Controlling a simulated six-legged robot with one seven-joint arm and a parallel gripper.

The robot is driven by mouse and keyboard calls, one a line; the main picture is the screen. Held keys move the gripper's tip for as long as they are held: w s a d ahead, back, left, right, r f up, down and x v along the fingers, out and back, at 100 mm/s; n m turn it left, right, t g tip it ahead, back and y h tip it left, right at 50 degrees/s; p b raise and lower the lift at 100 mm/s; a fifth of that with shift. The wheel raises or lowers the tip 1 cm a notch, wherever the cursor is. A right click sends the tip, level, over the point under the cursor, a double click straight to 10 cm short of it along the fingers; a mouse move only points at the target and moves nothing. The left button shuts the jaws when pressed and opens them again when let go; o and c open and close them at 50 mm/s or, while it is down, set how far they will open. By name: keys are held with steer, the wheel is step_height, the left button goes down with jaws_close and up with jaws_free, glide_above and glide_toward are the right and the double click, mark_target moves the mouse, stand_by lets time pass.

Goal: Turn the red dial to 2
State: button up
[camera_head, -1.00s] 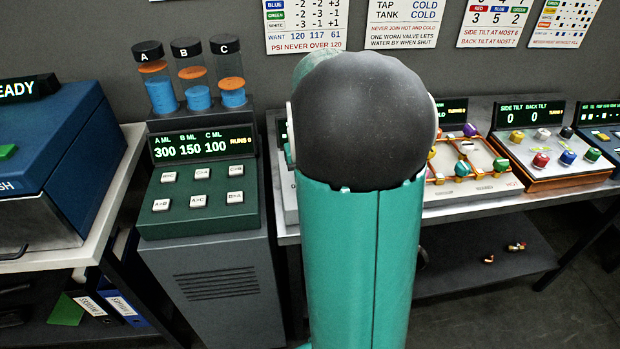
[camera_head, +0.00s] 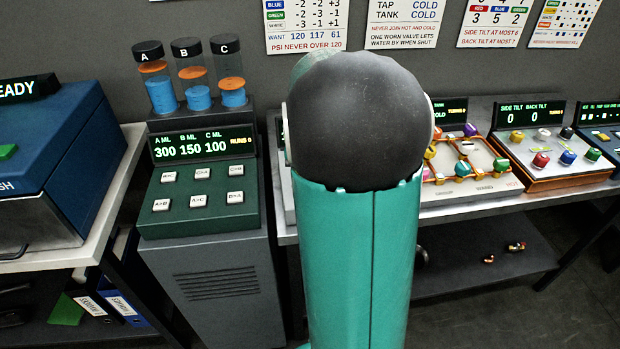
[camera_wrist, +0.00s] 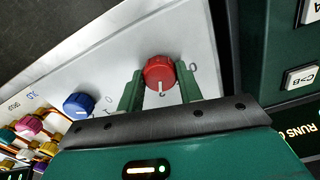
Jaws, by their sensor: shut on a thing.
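The red dial (camera_wrist: 159,71) is on a pale panel (camera_wrist: 120,60) in the wrist view. It has a white pointer line that points down in the picture, toward my gripper's body. Small marks are printed around it, with one that looks like a 0 to its right and another just below the pointer, too small to read surely. My gripper (camera_wrist: 160,80) is shut on the red dial, one green finger on each side. In the head view my own arm hides the dial and gripper.
A blue dial (camera_wrist: 79,105) sits left of the red one on the same panel. Colored valve knobs (camera_wrist: 30,125) are farther left. A dark green button console (camera_head: 200,190) stands close by, with button C>B (camera_wrist: 302,77) at the right in the wrist view.

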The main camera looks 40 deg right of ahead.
steer(key=o, duration=1)
step_height(320, 180, up, 14)
steer(key=shift+f, duration=0.1)
steer(key=s+a+f+n+t, duration=0.1)
steer(key=s+a+n+t, duration=0.1)
steer(key=a, duration=0.7)
steer(key=s+a+n+t, duration=0.1)
steer(key=s+a+n, duration=0.3)
steer(key=a, duration=0.5)
steer(key=s+a+f+n+t, duration=0.1)
steer(key=s+a+n+t, duration=0.1)
steer(key=a, duration=0.6)
steer(key=shift+s+a+f+n+t, duration=0.2)
steer(key=shift+s+n, duration=0.1)
steer(key=shift+s, duration=0.4)
steer(key=shift+s+a+f+n+t, duration=0.1)
steer(key=shift+s+a+n, duration=0.15)
steer(key=shift+s, duration=0.45)
